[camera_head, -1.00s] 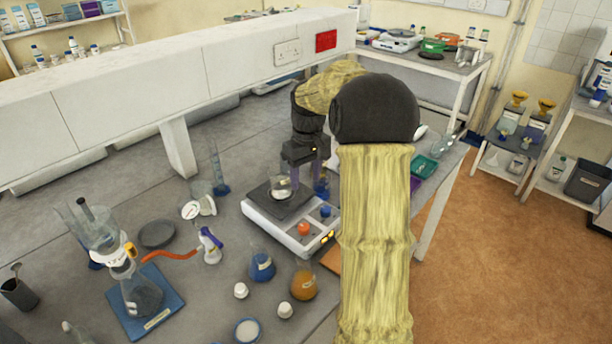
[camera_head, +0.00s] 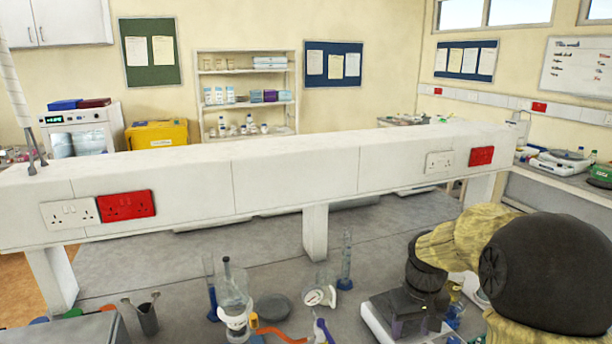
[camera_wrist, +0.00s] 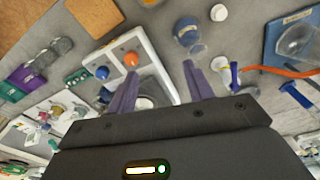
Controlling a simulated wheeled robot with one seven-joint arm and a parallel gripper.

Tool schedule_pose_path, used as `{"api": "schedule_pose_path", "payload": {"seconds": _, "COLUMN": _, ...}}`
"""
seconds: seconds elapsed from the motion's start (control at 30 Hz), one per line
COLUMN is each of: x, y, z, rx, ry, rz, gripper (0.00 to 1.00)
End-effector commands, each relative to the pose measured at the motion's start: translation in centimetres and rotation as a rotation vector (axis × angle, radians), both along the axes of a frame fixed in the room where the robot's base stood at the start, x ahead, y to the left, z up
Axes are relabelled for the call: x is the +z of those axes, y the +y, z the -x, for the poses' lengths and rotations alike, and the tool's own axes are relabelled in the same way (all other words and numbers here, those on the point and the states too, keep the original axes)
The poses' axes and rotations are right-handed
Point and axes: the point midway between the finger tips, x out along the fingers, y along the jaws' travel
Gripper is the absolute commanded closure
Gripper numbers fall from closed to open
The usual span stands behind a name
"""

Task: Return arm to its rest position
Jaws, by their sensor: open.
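My gripper (camera_wrist: 160,82) is open, its two purple fingers apart in the wrist view. In the head view my arm (camera_head: 545,270) reaches in from the lower right, bent down over the balance (camera_head: 376,325).
A long white raised shelf (camera_head: 290,175) with sockets crosses behind the bench. A blue-based cylinder (camera_head: 346,265), filtration glassware (camera_head: 232,290) and a grey dish (camera_head: 272,307) stand left of my arm. A blue flask (camera_wrist: 190,38) is close to the fingers. Bare bench (camera_head: 150,255) lies at the back left.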

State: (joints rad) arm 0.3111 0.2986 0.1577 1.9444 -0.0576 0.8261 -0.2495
Motion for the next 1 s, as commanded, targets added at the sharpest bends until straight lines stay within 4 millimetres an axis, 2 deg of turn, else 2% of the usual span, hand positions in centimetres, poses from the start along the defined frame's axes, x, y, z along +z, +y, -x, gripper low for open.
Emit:
{"api": "schedule_pose_path", "payload": {"seconds": 0.03, "x": -0.4, "y": 1.3, "z": 1.5, "rx": -0.004, "ry": -0.013, "rz": 0.003, "gripper": 0.48}}
{"api": "schedule_pose_path", "payload": {"seconds": 0.2, "x": -1.9, "y": 4.5, "z": 6.0, "rx": -0.045, "ry": -0.071, "rz": 0.003, "gripper": 0.48}}
{"api": "schedule_pose_path", "payload": {"seconds": 0.4, "x": -3.6, "y": 7.1, "z": 11.7, "rx": -0.096, "ry": -0.133, "rz": -0.016, "gripper": 0.48}}
{"api": "schedule_pose_path", "payload": {"seconds": 0.5, "x": -4.1, "y": 7.6, "z": 13.3, "rx": -0.114, "ry": -0.150, "rz": -0.025, "gripper": 0.48}}
{"api": "schedule_pose_path", "payload": {"seconds": 0.6, "x": -4.3, "y": 7.7, "z": 13.9, "rx": -0.123, "ry": -0.157, "rz": -0.028, "gripper": 0.48}}
{"api": "schedule_pose_path", "payload": {"seconds": 1.0, "x": -4.3, "y": 7.7, "z": 13.9, "rx": -0.123, "ry": -0.156, "rz": -0.028, "gripper": 0.48}}
